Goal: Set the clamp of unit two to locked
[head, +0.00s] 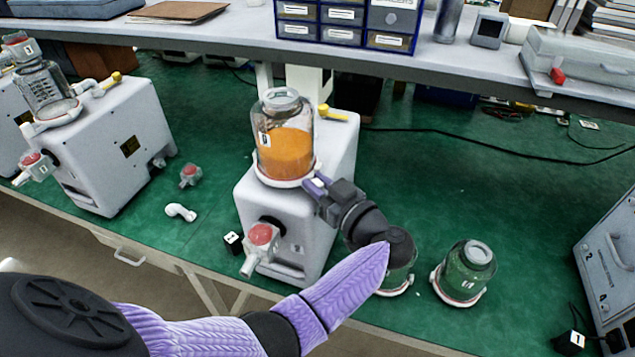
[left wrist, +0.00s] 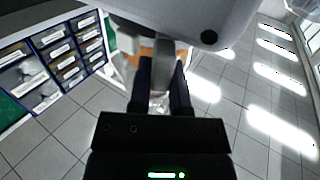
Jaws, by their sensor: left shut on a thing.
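The middle pump unit (head: 290,215) is a white box bearing a clear canister (head: 285,140) with orange contents. A white clamp collar (head: 284,181) rings the canister's base. I cannot read the number on its small label. My left gripper (head: 316,187) is at the right side of this collar. In the left wrist view, the left gripper (left wrist: 160,85) is shut on a grey tab (left wrist: 166,52), which appears to be the clamp's handle. The fingers and the dark wrist hide part of the handle. My right gripper is in neither view.
A yellow lever (head: 338,114) and a red-capped valve (head: 262,240) are on the unit. Another pump (head: 115,145) stands left. A green canister (head: 465,272) stands right; another is partly behind my arm. A shelf with blue drawers (head: 345,22) is behind. Green bench shows between.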

